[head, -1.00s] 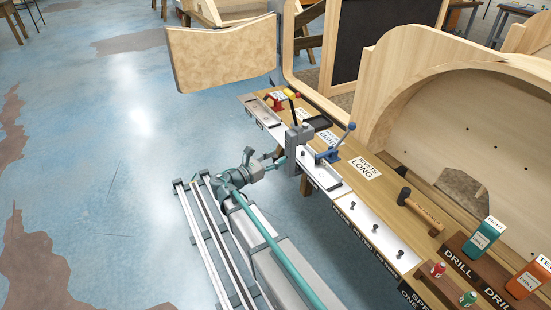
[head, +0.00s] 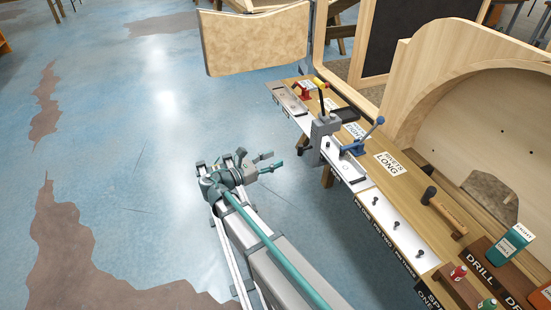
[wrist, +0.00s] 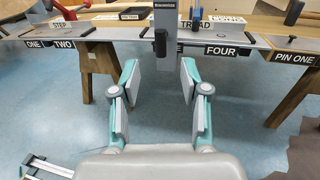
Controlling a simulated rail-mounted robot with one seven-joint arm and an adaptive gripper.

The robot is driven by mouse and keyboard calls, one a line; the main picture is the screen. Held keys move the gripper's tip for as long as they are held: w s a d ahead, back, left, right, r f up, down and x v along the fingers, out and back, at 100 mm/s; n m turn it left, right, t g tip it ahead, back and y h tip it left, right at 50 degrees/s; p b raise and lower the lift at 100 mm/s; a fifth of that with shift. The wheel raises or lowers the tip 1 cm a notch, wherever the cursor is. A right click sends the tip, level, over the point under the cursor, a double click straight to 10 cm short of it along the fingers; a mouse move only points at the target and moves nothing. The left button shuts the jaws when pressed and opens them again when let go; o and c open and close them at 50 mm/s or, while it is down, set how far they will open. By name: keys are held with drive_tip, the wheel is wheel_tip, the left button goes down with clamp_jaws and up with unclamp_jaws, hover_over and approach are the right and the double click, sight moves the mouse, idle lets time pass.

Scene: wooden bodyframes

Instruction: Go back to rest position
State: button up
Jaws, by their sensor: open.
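My gripper (head: 270,161) is open and empty. In the head view it hangs over the blue floor, to the left of the long wooden workbench (head: 412,196) and clear of it. In the wrist view my gripper (wrist: 162,88) shows its two fingers spread apart, pointing toward the bench edge, with nothing between them. A grey press with a dark handle (head: 324,135) stands on the bench edge in front of it. The press column (wrist: 182,35) also shows in the wrist view, beyond the fingertips.
A blue-handled tool (head: 362,142), a hammer (head: 443,212) and a teal drill box (head: 510,243) are on the bench. A tan panel (head: 255,40) stands beyond the bench's far end. A curved wooden frame (head: 440,60) stands to the right. The floor at left is free.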

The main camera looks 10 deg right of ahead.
idle(0.4)
drive_tip(key=s+d+f+m+g+y+p, duration=0.1)
drive_tip(key=s+d+f+m+g+y, duration=0.2)
drive_tip(key=s+f+m, duration=0.7)
drive_tip(key=s+d+f+m+g+y+p, duration=0.1)
drive_tip(key=s+f+m+g+y, duration=0.35)
drive_tip(key=f, duration=1.15)
drive_tip(key=s+d+f+m+g+y+p, duration=0.1)
drive_tip(key=s+f+m+g+y+p, duration=0.1)
drive_tip(key=s, duration=0.9)
drive_tip(key=s+d+f+m+g+y+p, duration=0.1)
drive_tip(key=s+f+m+g+y+p, duration=0.1)
drive_tip(key=s, duration=0.9)
drive_tip(key=s+d+f+m+g+y+p, duration=0.1)
drive_tip(key=s+f+m+g+y+p, duration=0.1)
drive_tip(key=s, duration=0.9)
wheel_tip(320, 180, down, 4)
drive_tip(key=m+g+y, duration=0.1)
drive_tip(key=m+y, duration=0.1)
drive_tip(key=shift+d+r+m+y, duration=0.15)
drive_tip(key=shift+r+m+y, duration=0.1)
drive_tip(key=shift+m+y, duration=0.1)
